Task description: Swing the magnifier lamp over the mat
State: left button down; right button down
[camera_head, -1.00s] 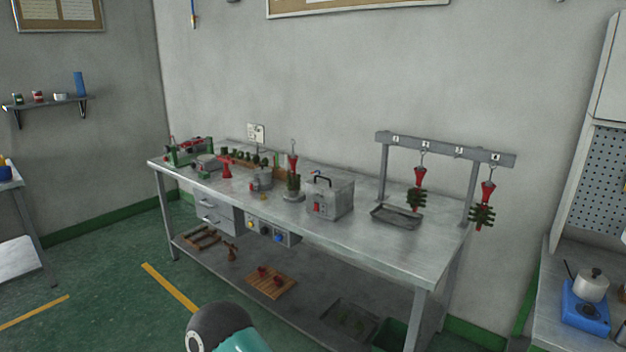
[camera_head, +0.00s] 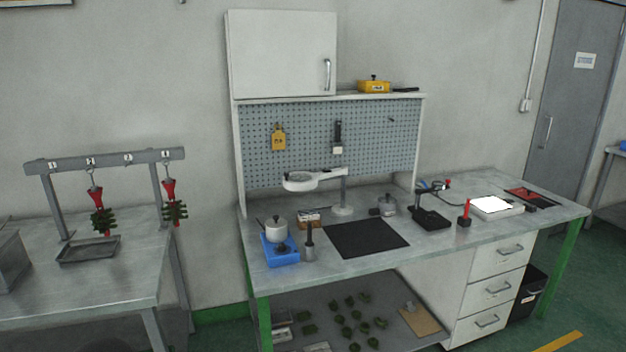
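The magnifier lamp (camera_head: 302,181) is white, with a round ring head on an arm from a post and a round base (camera_head: 342,211) at the back of the bench. Its head points left, above the bench's left back part, and is not over the mat. The dark mat (camera_head: 366,238) lies flat on the middle of the bench, in front of the lamp's base, and is bare. Neither of my grippers is in view.
A pegboard (camera_head: 360,135) rises behind. Floor shows at the lower right.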

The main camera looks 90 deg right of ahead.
aim_at(318, 174)
jog(key=z, duration=0.45)
jog(key=i, duration=0.3)
jog(key=z, duration=2.7)
jog(key=k, duration=0.6)
jog(key=z, duration=0.35)
jog(key=i, duration=1.7)
jog(key=u, duration=0.4)
